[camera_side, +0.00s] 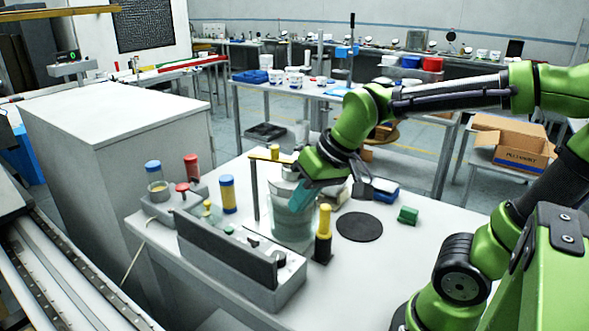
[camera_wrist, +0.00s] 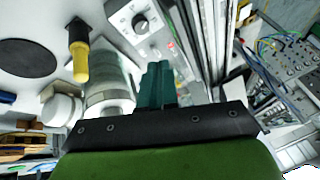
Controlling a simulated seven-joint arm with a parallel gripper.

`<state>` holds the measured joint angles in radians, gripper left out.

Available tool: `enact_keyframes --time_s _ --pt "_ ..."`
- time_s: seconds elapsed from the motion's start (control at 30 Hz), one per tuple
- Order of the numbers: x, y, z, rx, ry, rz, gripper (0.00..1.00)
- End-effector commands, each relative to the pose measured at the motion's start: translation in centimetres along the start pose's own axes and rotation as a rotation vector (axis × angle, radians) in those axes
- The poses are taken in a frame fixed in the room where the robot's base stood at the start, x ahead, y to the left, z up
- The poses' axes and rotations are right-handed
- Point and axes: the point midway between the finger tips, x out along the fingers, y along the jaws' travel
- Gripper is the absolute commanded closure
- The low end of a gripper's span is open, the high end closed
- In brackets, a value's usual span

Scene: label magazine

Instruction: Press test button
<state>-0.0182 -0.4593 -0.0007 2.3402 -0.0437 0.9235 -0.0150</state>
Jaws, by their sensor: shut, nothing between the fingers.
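A grey control box (camera_side: 285,285) with a black panel stands at the table's front left. On it are a knob (camera_side: 280,257), a small green button (camera_side: 229,230) and a yellow-topped part (camera_side: 207,207). A red mushroom-shaped button (camera_side: 182,188) sits on a grey unit behind it. I cannot read which one is the test button. In the wrist view the box's dial (camera_wrist: 140,22) shows, with a small red spot (camera_wrist: 171,44) near it. My gripper (camera_side: 299,197) has teal fingers, shut and empty, by the glass jar (camera_side: 292,225); the wrist view also shows its fingers (camera_wrist: 156,85).
A yellow-topped black post (camera_side: 323,235) stands right of the jar. A black disc (camera_side: 360,227), a green block (camera_side: 408,215) and a blue block (camera_side: 385,190) lie farther right. A thin upright post (camera_side: 255,190) stands left of the jar. Blue-and-yellow (camera_side: 228,193) and red (camera_side: 191,167) cylinders stand behind the box.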

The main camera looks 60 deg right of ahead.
Motion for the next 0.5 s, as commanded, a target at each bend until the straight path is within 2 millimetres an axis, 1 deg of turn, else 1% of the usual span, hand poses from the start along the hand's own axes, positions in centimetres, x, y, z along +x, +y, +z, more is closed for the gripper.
enact_keyframes --time_s 0.03,0.17,0.3,0.5 --pt "0.8 -0.3 -1.3 -0.015 -0.028 0.017 1.0" --pt "2.8 -1.0 -4.5 -0.068 -0.077 0.057 1.0" --pt "5.3 -1.7 -7.9 -0.135 -0.125 0.099 1.0" --pt "8.9 -2.3 -12.2 -0.233 -0.17 0.15 1.0"
